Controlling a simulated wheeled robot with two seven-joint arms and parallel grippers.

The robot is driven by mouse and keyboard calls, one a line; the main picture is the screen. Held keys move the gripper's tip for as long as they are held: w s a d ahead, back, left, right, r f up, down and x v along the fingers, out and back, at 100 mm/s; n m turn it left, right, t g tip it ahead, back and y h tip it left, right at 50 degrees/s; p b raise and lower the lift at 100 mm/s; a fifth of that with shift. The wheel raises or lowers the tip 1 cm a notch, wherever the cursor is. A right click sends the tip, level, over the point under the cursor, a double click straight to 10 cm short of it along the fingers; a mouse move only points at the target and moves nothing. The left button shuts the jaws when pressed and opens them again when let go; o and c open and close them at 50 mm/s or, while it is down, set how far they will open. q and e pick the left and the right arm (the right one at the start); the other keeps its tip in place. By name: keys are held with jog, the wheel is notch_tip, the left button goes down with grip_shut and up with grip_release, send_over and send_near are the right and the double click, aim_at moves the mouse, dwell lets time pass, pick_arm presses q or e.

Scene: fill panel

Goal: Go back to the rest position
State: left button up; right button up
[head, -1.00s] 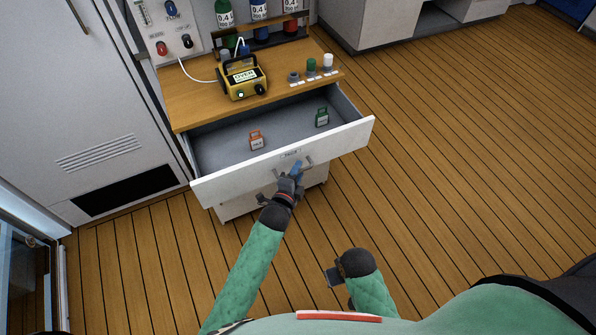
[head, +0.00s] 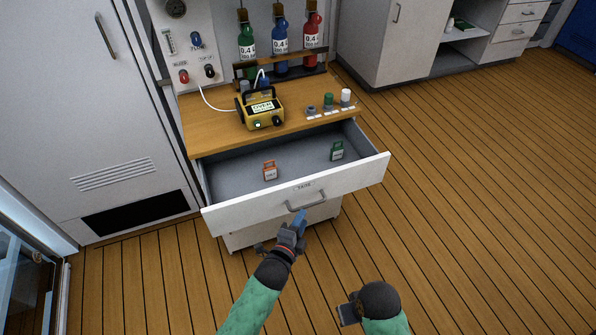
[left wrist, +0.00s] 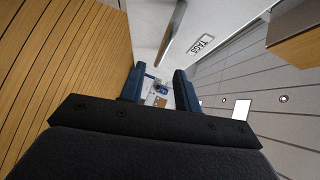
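My left gripper (head: 299,221) is just in front of the open drawer (head: 225,216), apart from its handle (head: 306,203). In the left wrist view its two blue fingers (left wrist: 158,88) stand apart with nothing between them. The handle (left wrist: 172,32) and the "TAGS" label (left wrist: 203,44) show beyond the fingers. My right gripper (head: 348,311) is low in the head view, over the floor; its fingers do not show clearly. The drawer holds an orange tag (head: 270,171) and a green tag (head: 337,151).
The yellow device (head: 262,110) stands on the wooden worktop (head: 210,133), with small knobs (head: 328,101) to its right. Green, blue and red bottles (head: 281,45) stand behind. A tall cabinet (head: 110,110) is at left. The wooden floor (head: 470,200) at right is clear.

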pick_arm(q)
jog(key=s+a+f+n+g+y, duration=0.3)
jog(key=s+a+n, duration=0.2)
jog(key=a+n, duration=0.1)
jog(key=s+a+f+n+g+y, duration=0.2)
jog(key=s+a+n+g, duration=0.1)
jog(key=s+a+n, duration=0.25)
jog(key=s+a+n+g, duration=0.3)
jog(key=s+a+n, duration=0.1)
jog(key=s, duration=0.3)
jog(key=s+a+n+g+y, duration=0.1)
jog(key=s+a+n+g, duration=0.3)
jog(key=s, duration=0.4)
jog(key=shift+s+a+r, duration=0.2)
jog(key=shift+s+r, duration=0.05)
jog(key=shift+r, duration=0.15)
jog(key=shift+d, duration=0.1)
